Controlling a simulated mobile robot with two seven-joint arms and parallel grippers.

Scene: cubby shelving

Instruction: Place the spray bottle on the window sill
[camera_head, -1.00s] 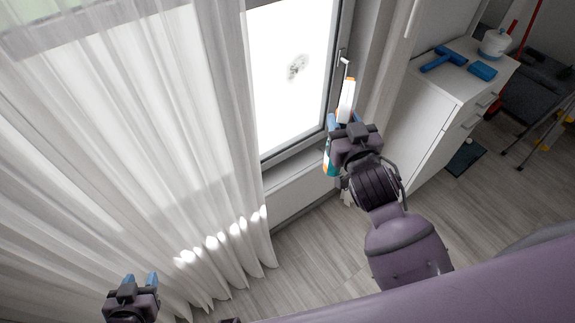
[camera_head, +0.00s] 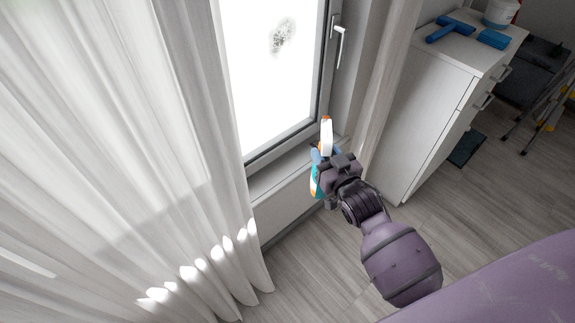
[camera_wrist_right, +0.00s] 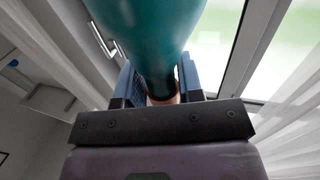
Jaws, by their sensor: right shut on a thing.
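The spray bottle (camera_head: 326,138) has a white and orange top and a teal body. My right gripper (camera_head: 322,160) is shut on it and holds it in front of the window, close to the right end of the window sill (camera_head: 277,175). In the right wrist view the teal body (camera_wrist_right: 147,40) fills the top middle, between the blue fingers of the gripper (camera_wrist_right: 160,85). I cannot tell whether the bottle touches the sill. The sill is a narrow ledge below the window frame, partly hidden by the curtain and my right gripper. My left gripper is out of view.
A sheer white curtain (camera_head: 120,150) hangs over the left side. The window handle (camera_head: 340,45) sticks out on the frame. A white cabinet (camera_head: 425,105) stands at right with a blue squeegee (camera_head: 450,28), a blue sponge (camera_head: 494,39) and a white container (camera_head: 500,12) on top.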

